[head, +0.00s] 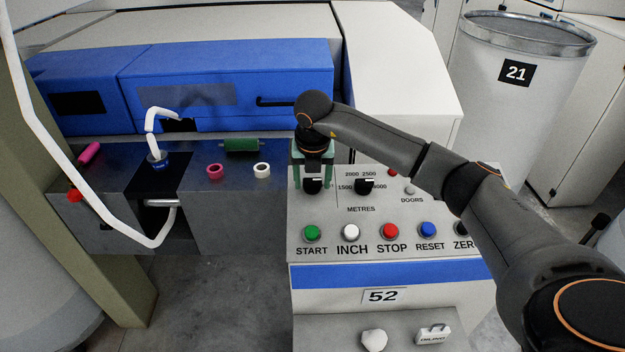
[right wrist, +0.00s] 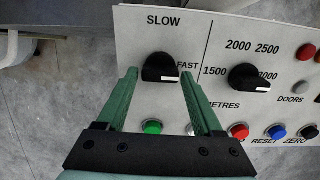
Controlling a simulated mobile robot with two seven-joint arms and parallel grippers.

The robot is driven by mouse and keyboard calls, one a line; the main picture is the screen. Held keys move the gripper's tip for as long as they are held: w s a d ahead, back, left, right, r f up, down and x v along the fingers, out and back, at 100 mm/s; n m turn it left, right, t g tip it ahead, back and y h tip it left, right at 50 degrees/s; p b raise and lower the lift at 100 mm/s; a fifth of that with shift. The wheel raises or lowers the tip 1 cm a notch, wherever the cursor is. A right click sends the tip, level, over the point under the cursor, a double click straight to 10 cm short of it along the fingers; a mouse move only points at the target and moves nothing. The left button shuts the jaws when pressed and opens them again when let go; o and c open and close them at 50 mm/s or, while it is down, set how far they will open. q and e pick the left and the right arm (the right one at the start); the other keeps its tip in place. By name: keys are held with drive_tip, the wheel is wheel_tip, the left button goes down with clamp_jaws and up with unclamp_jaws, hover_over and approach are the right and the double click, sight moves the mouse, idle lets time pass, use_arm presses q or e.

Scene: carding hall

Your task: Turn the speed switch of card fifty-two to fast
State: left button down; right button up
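The speed switch (right wrist: 160,68) is a black knob on the grey panel of card fifty-two (head: 383,296), with SLOW printed above it and FAST to its right. In the head view the knob (head: 313,186) is partly covered by my fingers. My right gripper (head: 312,180) comes down over it from above. In the right wrist view its green fingers (right wrist: 158,74) stand open on either side of the knob, with a narrow gap at the left. My left gripper is not in view.
The metres knob (right wrist: 249,78) sits close to the right of the switch. A row of buttons lies below, with the green START (head: 312,233) nearest and the red STOP (head: 390,231) further right. Blue machine covers (head: 225,85) stand behind; a white can marked 21 (head: 510,100) is at right.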

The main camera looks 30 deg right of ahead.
drive_tip(key=shift+o, duration=1)
drive_tip(key=v, duration=1.2)
drive_tip(key=shift+r+b, duration=0.25)
drive_tip(key=shift+b, duration=0.1)
